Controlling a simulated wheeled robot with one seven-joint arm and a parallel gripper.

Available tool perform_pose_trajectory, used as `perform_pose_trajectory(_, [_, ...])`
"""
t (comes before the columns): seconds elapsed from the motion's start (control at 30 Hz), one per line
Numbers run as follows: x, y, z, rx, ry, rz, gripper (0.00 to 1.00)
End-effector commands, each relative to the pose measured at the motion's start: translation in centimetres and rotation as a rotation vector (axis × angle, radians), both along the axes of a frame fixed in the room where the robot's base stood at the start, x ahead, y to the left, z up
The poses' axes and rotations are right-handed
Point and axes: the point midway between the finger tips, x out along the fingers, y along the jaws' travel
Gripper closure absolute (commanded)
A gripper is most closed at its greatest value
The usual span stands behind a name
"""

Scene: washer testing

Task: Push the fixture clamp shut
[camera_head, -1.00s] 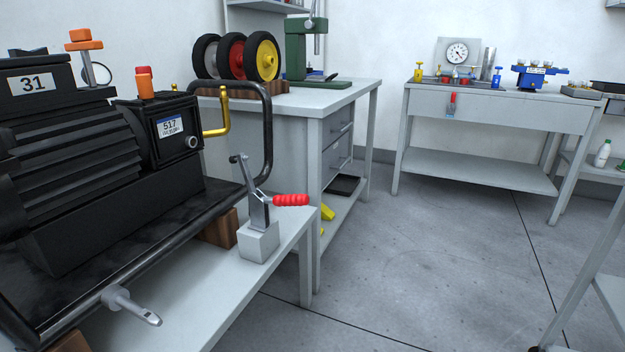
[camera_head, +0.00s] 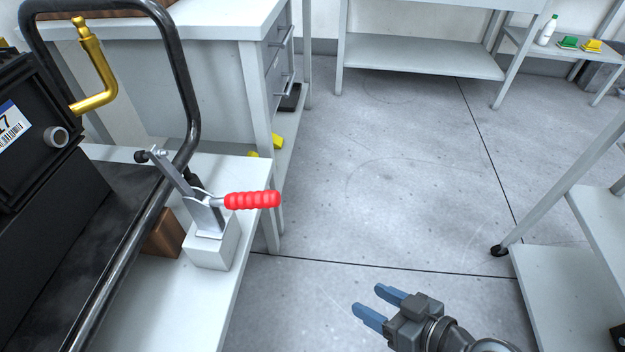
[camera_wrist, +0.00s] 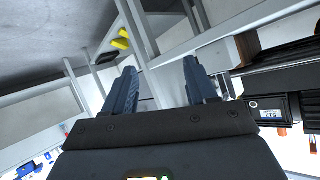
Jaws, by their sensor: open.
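The fixture clamp (camera_head: 203,208) stands on a pale block at the right edge of the bench. Its red handle (camera_head: 252,200) sticks out to the right, roughly level. Its metal arm slants up to the left, and its dark tip (camera_head: 141,156) is raised near the black tube frame. My gripper (camera_head: 379,304) is at the lower right, over the floor, its two blue fingers apart and empty, pointing left. It is well apart from the handle. In the wrist view my gripper's fingers (camera_wrist: 161,85) are spread with nothing between them. I cannot make out the clamp there.
The black machine (camera_head: 50,200) and its tube frame (camera_head: 186,75) stand left of the clamp. A brass crank (camera_head: 96,75) rises behind. A white workbench (camera_head: 175,30) stands at the back left. A wheeled cart (camera_head: 548,285) is at right. The floor between is clear.

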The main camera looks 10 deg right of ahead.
Motion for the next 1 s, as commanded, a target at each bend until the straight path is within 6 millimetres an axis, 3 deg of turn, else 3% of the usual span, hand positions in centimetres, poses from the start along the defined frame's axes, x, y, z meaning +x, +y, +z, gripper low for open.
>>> perform_pose_trajectory(0.03, [2.5, 1.4, 1.6, 0.04, -0.025, 0.064, 0.43])
perform_pose_trajectory(0.2, [8.1, 6.1, 6.7, 0.178, -0.131, 0.297, 0.43])
perform_pose_trajectory(0.4, [11.9, 9.6, 13.2, 0.307, -0.292, 0.498, 0.43])
perform_pose_trajectory(0.5, [12.7, 10.5, 15.1, 0.343, -0.345, 0.552, 0.43])
perform_pose_trajectory(0.73, [13.6, 12.2, 16.2, 0.366, -0.379, 0.585, 0.43])
perform_pose_trajectory(1.0, [15.1, 16.0, 16.1, 0.365, -0.377, 0.584, 0.43])
